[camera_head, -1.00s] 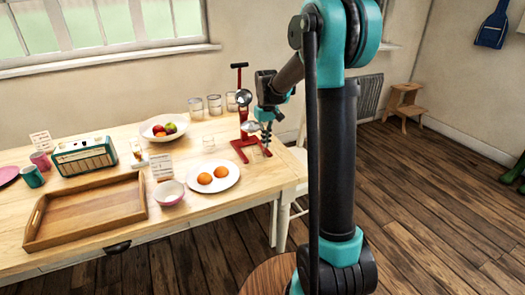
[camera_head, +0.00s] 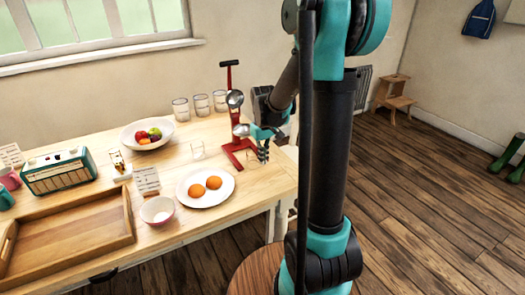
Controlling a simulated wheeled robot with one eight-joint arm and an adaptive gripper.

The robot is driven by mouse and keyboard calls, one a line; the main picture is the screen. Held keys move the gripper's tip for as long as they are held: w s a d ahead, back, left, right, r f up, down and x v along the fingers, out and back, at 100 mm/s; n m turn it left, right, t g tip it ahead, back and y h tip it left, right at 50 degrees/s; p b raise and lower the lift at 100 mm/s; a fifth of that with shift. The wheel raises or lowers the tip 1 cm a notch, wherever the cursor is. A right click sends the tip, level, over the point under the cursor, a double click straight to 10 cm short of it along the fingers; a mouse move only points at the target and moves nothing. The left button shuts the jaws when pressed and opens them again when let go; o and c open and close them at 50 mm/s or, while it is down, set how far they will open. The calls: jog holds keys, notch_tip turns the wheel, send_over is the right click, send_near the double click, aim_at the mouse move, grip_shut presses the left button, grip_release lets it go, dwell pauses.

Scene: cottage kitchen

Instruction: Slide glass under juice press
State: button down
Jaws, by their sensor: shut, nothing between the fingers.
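The red juice press (camera_head: 237,125) stands near the right end of the wooden table, with a metal cup on its frame and a splayed red base. A small clear glass (camera_head: 253,159) seems to stand by the right side of the base, partly hidden by my fingers; its exact place is hard to tell. My gripper (camera_head: 263,156) is shut and empty, pointing down just right of the press, close to the glass there. I cannot tell whether it touches it.
Several larger glasses (camera_head: 200,105) line the back edge. A fruit bowl (camera_head: 148,134), a plate (camera_head: 192,194) with two orange halves, a pink bowl (camera_head: 158,211), a card (camera_head: 147,180), a radio (camera_head: 58,170) and a wooden tray (camera_head: 70,232) fill the left and front.

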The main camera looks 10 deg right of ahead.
aim_at(253, 159)
notch_tip(253, 159, down, 5)
jog(key=shift+w+r, duration=0.1)
jog(key=shift+r, duration=0.05)
jog(key=shift+w+a+r, duration=0.1)
jog(key=shift+w+a, duration=0.15)
jog(key=shift+w, duration=0.35)
jog(key=shift+w+a+r, duration=0.1)
jog(key=shift+w+a, duration=0.15)
jog(key=shift+w, duration=0.3)
jog(key=shift+w+a, duration=0.2)
jog(key=shift+w, duration=0.45)
jog(key=shift+w+a, duration=0.3)
jog(key=shift+w, duration=0.55)
jog(key=shift+w+a, duration=0.3)
jog(key=shift+w, duration=0.5)
